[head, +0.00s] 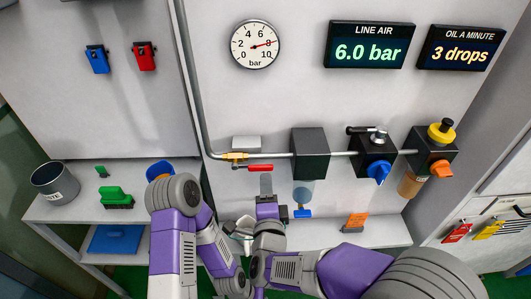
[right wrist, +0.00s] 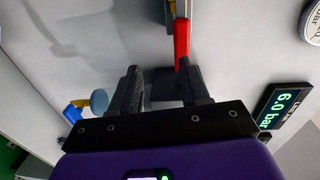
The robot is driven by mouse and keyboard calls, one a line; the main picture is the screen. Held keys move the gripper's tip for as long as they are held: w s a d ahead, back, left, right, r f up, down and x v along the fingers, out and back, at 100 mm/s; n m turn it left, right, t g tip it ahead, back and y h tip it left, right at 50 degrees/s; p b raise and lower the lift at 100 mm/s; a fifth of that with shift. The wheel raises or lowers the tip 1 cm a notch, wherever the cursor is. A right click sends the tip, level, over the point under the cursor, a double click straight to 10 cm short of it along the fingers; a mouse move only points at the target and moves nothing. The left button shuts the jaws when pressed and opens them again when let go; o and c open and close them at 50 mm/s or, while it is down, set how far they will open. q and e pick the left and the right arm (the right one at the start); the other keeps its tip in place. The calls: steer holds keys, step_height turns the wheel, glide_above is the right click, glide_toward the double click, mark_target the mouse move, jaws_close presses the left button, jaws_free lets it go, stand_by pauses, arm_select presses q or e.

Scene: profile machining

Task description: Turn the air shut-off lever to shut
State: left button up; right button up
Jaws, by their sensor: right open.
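The air shut-off lever (head: 260,168) is a red bar on the brass valve (head: 235,157) in the head view. It lies along the pipe, pointing right. It also shows in the right wrist view (right wrist: 182,40), its free end close to one finger of my right gripper (right wrist: 160,68). That gripper is open, with its two dark fingers apart. I cannot tell whether a finger touches the lever. In the head view the right gripper (head: 266,185) is just below the lever. My left arm is at the lower left; its gripper cannot be made out.
Right of the valve, the pipe carries a black block (head: 310,153), a unit with a blue knob (head: 378,172) and one with an orange knob (head: 442,169). The dial gauge (head: 255,44) hangs above; the line air display (head: 370,46) reads 6.0 bar. A shelf (head: 380,232) runs below.

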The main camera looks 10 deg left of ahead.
mark_target(262, 170)
steer(key=shift+s+a+r+m+t, duration=0.1)
steer(key=shift+a+r+m+t, duration=0.15)
steer(key=shift+r, duration=0.4)
steer(key=shift+a+r+m+t, duration=0.15)
steer(key=shift+a+r, duration=0.1)
steer(key=shift+r, duration=0.35)
steer(key=shift+x, duration=3.55)
steer(key=shift+a, duration=0.1)
jaws_close()
